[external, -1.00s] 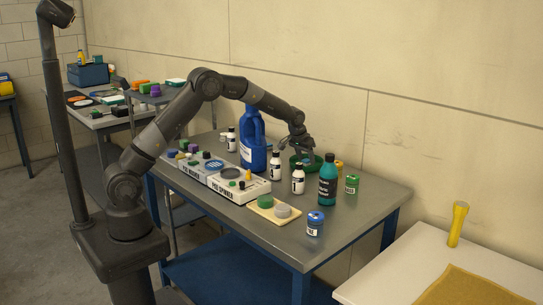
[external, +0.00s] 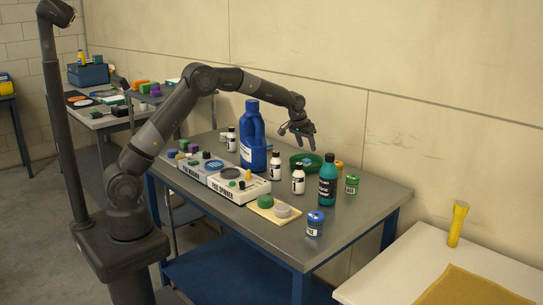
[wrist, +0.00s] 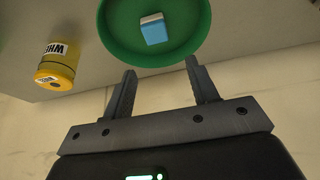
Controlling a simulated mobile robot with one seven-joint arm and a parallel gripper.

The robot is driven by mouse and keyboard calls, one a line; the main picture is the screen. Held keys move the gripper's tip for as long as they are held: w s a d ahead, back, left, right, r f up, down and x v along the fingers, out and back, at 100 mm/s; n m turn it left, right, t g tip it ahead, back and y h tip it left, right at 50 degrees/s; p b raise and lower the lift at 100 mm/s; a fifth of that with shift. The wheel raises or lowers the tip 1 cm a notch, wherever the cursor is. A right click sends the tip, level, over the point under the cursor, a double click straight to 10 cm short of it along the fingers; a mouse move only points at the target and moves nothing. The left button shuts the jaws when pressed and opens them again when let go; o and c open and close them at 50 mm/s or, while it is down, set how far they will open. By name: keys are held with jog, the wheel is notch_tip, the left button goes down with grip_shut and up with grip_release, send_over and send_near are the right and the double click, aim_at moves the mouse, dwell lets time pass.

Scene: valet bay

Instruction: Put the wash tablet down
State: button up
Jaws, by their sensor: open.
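The wash tablet, a small blue and white block (wrist: 153,29), lies inside a green bowl (wrist: 203,41) in the wrist view. The bowl also shows in the external view (external: 313,165) on the workbench, near its back edge. My gripper (external: 302,146) is above the bowl, tilted, and clear of it. In the wrist view my gripper (wrist: 160,65) has its two fingers spread apart with nothing between them. The tablet cannot be made out in the external view.
A yellow jar (wrist: 57,63) stands beside the bowl. A teal bottle (external: 327,180), white bottles (external: 298,180) and a tall blue jug (external: 250,150) stand close by. The bench's front right corner is bare.

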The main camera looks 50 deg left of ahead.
jog(key=shift+r, duration=0.45)
jog(key=shift+s+a+r, duration=0.15)
jog(key=shift+s+r, duration=0.05)
jog(key=shift+r, duration=0.2)
jog(key=s+a+r, duration=0.4)
jog(key=s+r, duration=0.4)
jog(key=s, duration=0.3)
jog(key=s+a+r, duration=0.5)
jog(key=s+r, duration=0.3)
jog(key=s, duration=0.4)
jog(key=s+a+f, duration=0.2)
jog(key=s, duration=1.1)
jog(key=s+a+f+t, duration=0.1)
jog(key=s+f, duration=0.1)
jog(key=s, duration=1.1)
jog(key=shift+s+a+f, duration=0.15)
jog(key=shift+s+a, duration=0.1)
jog(key=shift+a, duration=0.1)
dwell(1.9)
